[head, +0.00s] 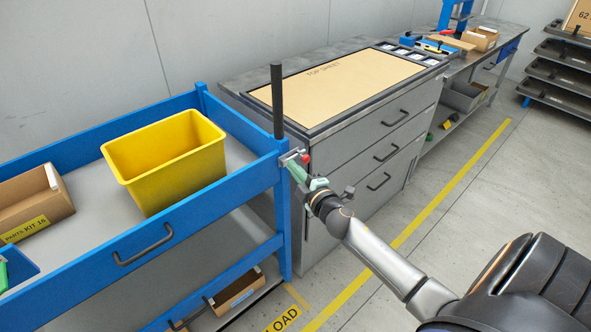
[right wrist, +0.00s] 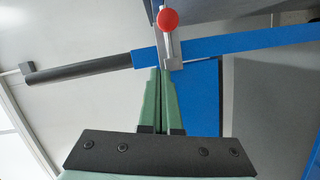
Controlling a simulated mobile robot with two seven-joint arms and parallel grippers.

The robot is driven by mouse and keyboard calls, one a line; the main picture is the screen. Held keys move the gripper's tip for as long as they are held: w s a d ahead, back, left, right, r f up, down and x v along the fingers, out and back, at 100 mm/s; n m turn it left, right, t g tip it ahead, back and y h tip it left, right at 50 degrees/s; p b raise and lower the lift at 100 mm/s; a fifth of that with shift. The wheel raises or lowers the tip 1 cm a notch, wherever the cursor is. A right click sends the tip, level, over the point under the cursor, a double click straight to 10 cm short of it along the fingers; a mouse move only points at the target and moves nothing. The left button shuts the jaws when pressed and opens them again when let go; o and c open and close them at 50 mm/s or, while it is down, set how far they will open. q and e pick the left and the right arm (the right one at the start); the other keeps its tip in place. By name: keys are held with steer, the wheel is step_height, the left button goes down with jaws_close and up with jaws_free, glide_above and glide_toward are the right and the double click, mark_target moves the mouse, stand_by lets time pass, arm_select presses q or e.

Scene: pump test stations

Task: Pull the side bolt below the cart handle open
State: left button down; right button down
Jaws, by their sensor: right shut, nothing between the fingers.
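The side bolt (head: 293,156) is a small grey metal piece with a red knob (head: 305,158), on the corner post of the blue cart (head: 228,205). A black upright handle (head: 277,100) rises just above it. In the right wrist view the bolt (right wrist: 172,48) and its round red knob (right wrist: 168,19) are straight ahead of the fingers. My right gripper (head: 296,170), with green fingers, is shut and empty. Its fingertips (right wrist: 161,72) are right at the bolt's near end; I cannot tell whether they touch it. My left gripper is not in view.
A yellow bin (head: 165,165) and a cardboard parts box (head: 32,205) stand on the cart's top shelf. A grey drawer cabinet (head: 365,145) stands close behind the cart. The floor (head: 480,190) right of the cabinet is open, with a yellow line (head: 430,214).

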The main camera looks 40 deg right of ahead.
steer(key=s+a, duration=0.1)
steer(key=s, duration=0.8)
steer(key=shift+s+a+r, duration=0.15)
steer(key=shift+s+r, duration=0.1)
steer(key=shift+s, duration=0.1)
steer(key=s+a+f+m+g+y+p, duration=0.1)
steer(key=s+a+f+m+g, duration=0.3)
steer(key=s+a+f, duration=0.4)
steer(key=s+a+f+m+g+y+p, duration=0.2)
steer(key=s+a+f+m+g+y, duration=0.2)
steer(key=s+a+f+m, duration=0.3)
steer(key=s+a+f, duration=0.1)
steer(key=s+a, duration=0.1)
steer(key=a, duration=0.3)
steer(key=shift+a+f, duration=0.2)
steer(key=shift+a, duration=0.2)
